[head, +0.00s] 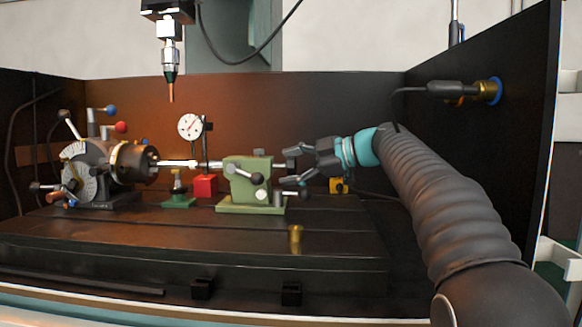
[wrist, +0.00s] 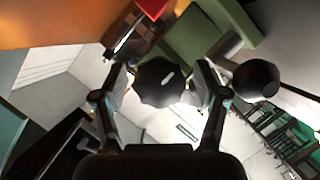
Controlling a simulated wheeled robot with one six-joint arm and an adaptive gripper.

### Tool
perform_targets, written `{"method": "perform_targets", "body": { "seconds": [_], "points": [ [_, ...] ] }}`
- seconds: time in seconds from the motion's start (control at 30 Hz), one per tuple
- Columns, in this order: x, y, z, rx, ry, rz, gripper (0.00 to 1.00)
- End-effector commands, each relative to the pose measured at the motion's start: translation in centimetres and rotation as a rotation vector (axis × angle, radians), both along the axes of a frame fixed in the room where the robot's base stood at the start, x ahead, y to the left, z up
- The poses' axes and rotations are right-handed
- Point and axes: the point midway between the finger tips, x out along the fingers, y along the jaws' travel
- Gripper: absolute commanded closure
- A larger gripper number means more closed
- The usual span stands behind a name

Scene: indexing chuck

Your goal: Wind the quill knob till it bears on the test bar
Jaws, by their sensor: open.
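The quill knob (wrist: 160,82) is a dark lobed knob, seen end-on in the wrist view. My gripper (wrist: 161,80) is open, with one finger on each side of the knob and a small gap showing at each side. In the head view my gripper (head: 289,166) is at the right end of the green tailstock (head: 240,186); the knob is small and dark there. The silver test bar (head: 178,163) lies level between the chuck (head: 133,162) and the tailstock. Whether the quill touches the bar is too small to tell.
A dial gauge (head: 190,126) stands behind the bar on a red block (head: 205,187). The tailstock's ball-ended lever (wrist: 255,80) is close to my right finger in the wrist view. A spindle probe (head: 171,88) hangs above. The front of the bed (head: 150,235) is mostly clear.

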Motion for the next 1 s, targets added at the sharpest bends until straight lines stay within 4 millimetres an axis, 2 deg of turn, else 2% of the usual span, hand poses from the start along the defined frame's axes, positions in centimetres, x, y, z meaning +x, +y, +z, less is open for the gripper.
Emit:
{"method": "perform_targets", "body": {
  "seconds": [0.1, 0.33, 0.67, 1.0],
  "points": [
    [0.0, -0.01, -0.01, 0.0, 0.0, 0.0, 0.3],
    [-0.02, -0.02, 0.01, 0.0, 0.0, 0.0, 0.88],
    [-0.02, -0.02, 0.15, 0.001, 0.03, 0.002, 0.89],
    [0.06, -0.01, 0.51, 0.007, 0.238, 0.002, 0.89]
  ]
}}
